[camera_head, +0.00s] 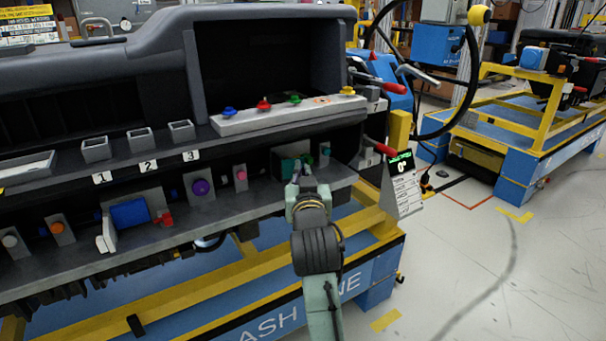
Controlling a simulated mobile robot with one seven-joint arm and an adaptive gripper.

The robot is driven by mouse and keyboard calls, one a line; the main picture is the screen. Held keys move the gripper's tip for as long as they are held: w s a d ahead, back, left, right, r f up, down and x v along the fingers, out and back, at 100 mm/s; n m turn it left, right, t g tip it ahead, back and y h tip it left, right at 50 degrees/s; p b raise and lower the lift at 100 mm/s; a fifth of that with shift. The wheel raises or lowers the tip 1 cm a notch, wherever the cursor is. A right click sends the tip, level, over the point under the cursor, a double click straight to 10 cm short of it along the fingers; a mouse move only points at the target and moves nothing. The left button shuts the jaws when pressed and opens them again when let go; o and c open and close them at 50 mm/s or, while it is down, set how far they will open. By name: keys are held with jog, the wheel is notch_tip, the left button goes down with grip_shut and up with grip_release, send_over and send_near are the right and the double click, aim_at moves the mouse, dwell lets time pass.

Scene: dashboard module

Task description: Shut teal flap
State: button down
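A dark teal piece (288,167), which looks like the teal flap, sits in the lower shelf of the dashboard module, right of the pink knob. My gripper (301,166) is right in front of it and hides part of it. I cannot tell whether they touch, or how far the flap stands open. The fingers look small and close together at this distance, so their opening is unclear. My arm reaches up to the shelf from the bottom of the view.
A teal knob (324,153) is close on the right. A pink knob (240,177) and a purple knob (201,187) are to the left. The grey upper ledge with a white strip (270,118) of coloured knobs overhangs the spot. Red-handled levers (378,147) stand at right.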

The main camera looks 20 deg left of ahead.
jog(key=c, duration=2.3)
grip_release()
jog(key=o, duration=0.7)
jog(key=shift+o, duration=0.2)
jog(key=v, duration=0.7)
jog(key=shift+s, duration=0.2)
jog(key=shift+d, duration=0.15)
